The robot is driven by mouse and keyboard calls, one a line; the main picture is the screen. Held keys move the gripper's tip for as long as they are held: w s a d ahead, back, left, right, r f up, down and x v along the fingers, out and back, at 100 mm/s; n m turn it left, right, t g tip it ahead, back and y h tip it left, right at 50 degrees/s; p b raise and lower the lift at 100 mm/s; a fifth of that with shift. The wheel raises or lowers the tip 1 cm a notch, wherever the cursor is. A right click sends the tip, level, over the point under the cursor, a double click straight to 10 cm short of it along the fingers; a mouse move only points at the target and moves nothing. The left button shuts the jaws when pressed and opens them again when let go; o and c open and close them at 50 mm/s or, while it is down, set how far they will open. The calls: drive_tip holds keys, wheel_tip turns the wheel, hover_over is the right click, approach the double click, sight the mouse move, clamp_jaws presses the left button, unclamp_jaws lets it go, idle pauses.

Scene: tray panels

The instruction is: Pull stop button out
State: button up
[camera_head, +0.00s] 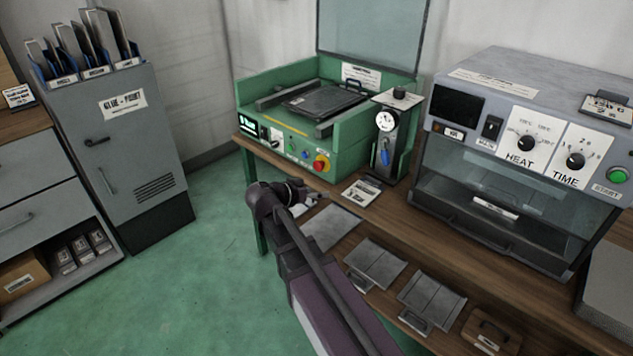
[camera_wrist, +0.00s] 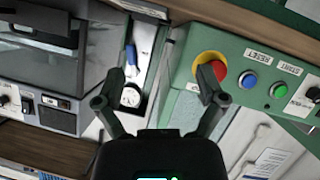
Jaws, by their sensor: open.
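The red stop button (camera_head: 321,162) sits on a yellow ring at the right end of the front panel of the green machine (camera_head: 262,160). In the wrist view the stop button (camera_wrist: 206,62) is large, and one of my fingertips covers part of it. My gripper (camera_head: 318,196) is in front of and below the panel in the head view. In the wrist view my gripper (camera_wrist: 160,78) is open and empty, its fingers spread wide. The button lies toward the right finger, not centred between the fingertips. I cannot tell whether that finger touches it.
Beside the stop button are a blue reset button (camera_wrist: 248,80) and a green start button (camera_wrist: 278,90). A gauge stand (camera_head: 388,140) stands right of the machine, and a grey oven (camera_head: 490,215) farther right. Trays (camera_head: 375,263) lie on the wooden bench.

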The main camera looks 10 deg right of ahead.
sight(316, 168)
drive_tip(key=w+a+m+t+h+b, duration=0.2)
drive_tip(key=w+a+t+b, duration=0.2)
drive_tip(key=a+b, duration=0.2)
drive_tip(key=shift+w+a+f+t+h, duration=0.15)
drive_tip(key=shift+w+a+t+h, duration=0.2)
drive_tip(key=shift+a, duration=0.7)
drive_tip(key=shift+d, duration=0.1)
drive_tip(key=x, duration=1.3)
drive_tip(key=shift+w+d, duration=0.15)
drive_tip(key=shift+d, duration=0.15)
